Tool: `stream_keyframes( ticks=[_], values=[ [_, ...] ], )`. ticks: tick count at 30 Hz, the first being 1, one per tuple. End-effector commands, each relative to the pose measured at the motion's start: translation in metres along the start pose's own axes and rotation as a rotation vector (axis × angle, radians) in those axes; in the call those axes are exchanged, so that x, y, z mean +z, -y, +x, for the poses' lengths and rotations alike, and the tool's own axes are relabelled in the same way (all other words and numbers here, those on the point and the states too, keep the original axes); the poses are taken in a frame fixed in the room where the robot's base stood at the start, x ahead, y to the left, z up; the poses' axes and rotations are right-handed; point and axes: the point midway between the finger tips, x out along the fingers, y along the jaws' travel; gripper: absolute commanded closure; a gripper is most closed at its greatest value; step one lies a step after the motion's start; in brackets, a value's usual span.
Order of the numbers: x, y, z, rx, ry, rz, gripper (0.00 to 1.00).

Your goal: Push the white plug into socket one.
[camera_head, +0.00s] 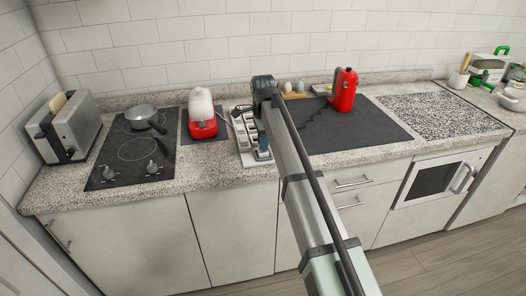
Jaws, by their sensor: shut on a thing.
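A pale power strip (246,157) with a row of sockets lies on the counter, left of the dark mat. My gripper (262,136) is mostly hidden by my arm, which bends down over the strip's right side. A small dark and blue part of it shows close to the sockets. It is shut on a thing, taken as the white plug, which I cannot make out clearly. Socket one cannot be told apart from the others here, and whether the plug touches it is hidden.
A red and white appliance (202,113) stands left of the strip, a cooktop (133,153) with a pot (140,116) and a toaster (66,126) beyond. A red appliance (344,90) with a dark cord stands on the dark mat (375,128) at right.

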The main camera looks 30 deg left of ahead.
Motion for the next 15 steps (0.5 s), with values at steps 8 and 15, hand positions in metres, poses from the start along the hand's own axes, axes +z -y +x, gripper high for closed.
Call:
stream_keyframes(
  ticks=[8, 15],
  values=[
    [0.0, 0.0, 0.0, 0.0, 0.0, 0.0, 1.0],
    [0.0, 0.001, -0.014, -0.001, 0.0, 0.0, 1.0]
  ],
)
